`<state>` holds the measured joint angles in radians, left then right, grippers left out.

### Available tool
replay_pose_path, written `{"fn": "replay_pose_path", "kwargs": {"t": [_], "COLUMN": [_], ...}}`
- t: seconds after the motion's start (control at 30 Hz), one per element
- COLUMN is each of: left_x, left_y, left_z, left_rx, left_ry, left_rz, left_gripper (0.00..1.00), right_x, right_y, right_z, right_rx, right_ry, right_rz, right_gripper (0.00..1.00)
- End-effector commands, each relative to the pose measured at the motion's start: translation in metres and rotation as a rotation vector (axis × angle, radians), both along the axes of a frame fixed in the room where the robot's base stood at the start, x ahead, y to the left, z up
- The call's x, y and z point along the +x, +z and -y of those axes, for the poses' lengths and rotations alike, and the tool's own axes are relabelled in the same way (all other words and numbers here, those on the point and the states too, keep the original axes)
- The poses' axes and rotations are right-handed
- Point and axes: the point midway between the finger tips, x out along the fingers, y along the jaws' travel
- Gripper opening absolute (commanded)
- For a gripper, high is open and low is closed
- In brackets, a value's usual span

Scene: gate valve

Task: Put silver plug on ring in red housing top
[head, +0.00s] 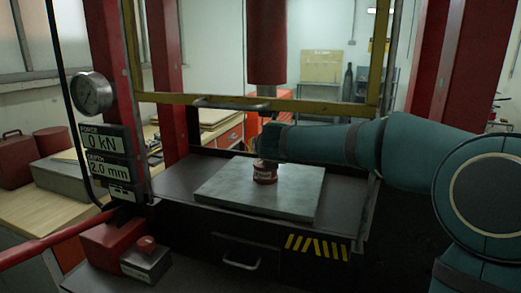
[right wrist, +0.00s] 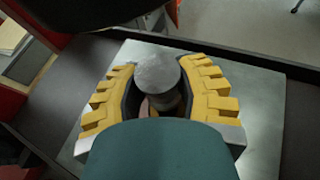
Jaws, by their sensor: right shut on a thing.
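The red housing (head: 265,175) stands upright on the grey metal plate (head: 220,188) in the middle of the press, in the head view. My right gripper (head: 266,156) is directly above it, with its arm coming in from the right. In the right wrist view its yellow-padded fingers (right wrist: 160,78) are shut on the silver plug (right wrist: 158,70), which has a rounded, light grey end. The housing is mostly hidden below the plug there; only a small reddish patch shows. The ring is hidden. I cannot tell whether the plug touches the housing. My left gripper is not in view.
The red press ram (head: 267,45) hangs above the plate. A gauge (head: 92,93) and a display reading 0 kN (head: 104,140) are at left. A control box (head: 146,260) sits front left.

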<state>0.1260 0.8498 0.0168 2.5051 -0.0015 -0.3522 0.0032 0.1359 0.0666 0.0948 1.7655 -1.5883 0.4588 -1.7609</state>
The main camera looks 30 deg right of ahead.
Motion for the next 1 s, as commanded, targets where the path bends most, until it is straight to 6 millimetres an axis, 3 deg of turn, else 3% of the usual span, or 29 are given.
{"fn": "replay_pose_path", "kwargs": {"t": [0.03, 0.07, 0.43, 0.47, 0.53, 1.0], "left_x": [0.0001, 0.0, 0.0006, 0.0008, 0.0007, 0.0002], "left_y": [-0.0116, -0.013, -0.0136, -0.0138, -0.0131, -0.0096], "left_z": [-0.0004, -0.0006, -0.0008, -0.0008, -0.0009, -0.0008], "left_rx": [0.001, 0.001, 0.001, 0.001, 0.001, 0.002], "left_ry": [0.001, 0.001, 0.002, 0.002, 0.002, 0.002], "left_rz": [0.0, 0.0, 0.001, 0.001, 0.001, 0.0], "left_gripper": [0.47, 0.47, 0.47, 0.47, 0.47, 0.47], "right_x": [-0.0006, -0.0009, -0.0013, -0.0012, -0.0013, -0.0083], "right_y": [-0.0147, -0.0165, -0.0171, -0.0182, -0.0173, -0.01], "right_z": [0.0032, 0.0038, 0.0038, 0.0038, 0.0038, 0.0007], "right_rx": [0.001, 0.001, 0.0, 0.001, 0.001, 0.002], "right_ry": [-0.002, -0.001, 0.0, 0.0, 0.0, 0.0], "right_rz": [-0.007, -0.007, -0.006, -0.008, -0.008, -0.006], "right_gripper": [0.0, 0.0, 0.0, 0.37, 0.61, 0.64]}}
